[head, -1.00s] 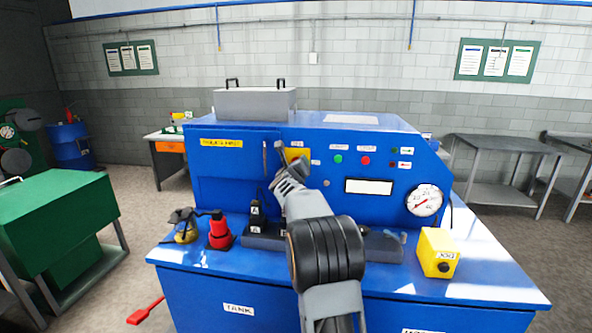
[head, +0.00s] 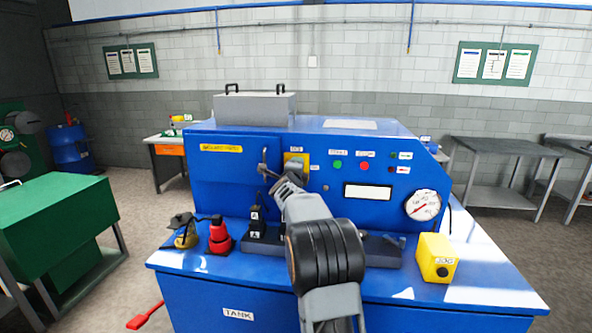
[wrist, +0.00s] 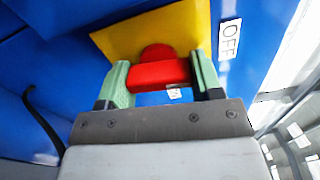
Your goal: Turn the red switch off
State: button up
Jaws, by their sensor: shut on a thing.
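The red switch (wrist: 158,74) is a rotary knob with a bar-shaped handle on a yellow plate (wrist: 135,33), on the blue machine's front. My gripper (wrist: 160,80) is shut on the handle, with a green finger pad against each end of the red bar. A white OFF label (wrist: 229,39) is to the right of the plate in the wrist view. A small white label below the bar is partly hidden. In the head view, my gripper (head: 287,180) reaches the yellow plate (head: 297,159) and hides the red knob.
A green button (head: 337,165), a red button (head: 365,166) and a gauge (head: 423,205) are right of the plate. A black lever (head: 256,222), a red bottle-like part (head: 219,236) and a yellow box (head: 437,257) stand on the blue ledge. A grey handle (head: 264,160) is close left of my gripper.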

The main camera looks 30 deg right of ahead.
jog(key=shift+n, duration=0.6)
jog(key=o, duration=0.9)
jog(key=b+v, duration=0.4)
jog(key=v, duration=1)
jog(key=shift+w+n, duration=0.1)
jog(key=shift+n, duration=0.2)
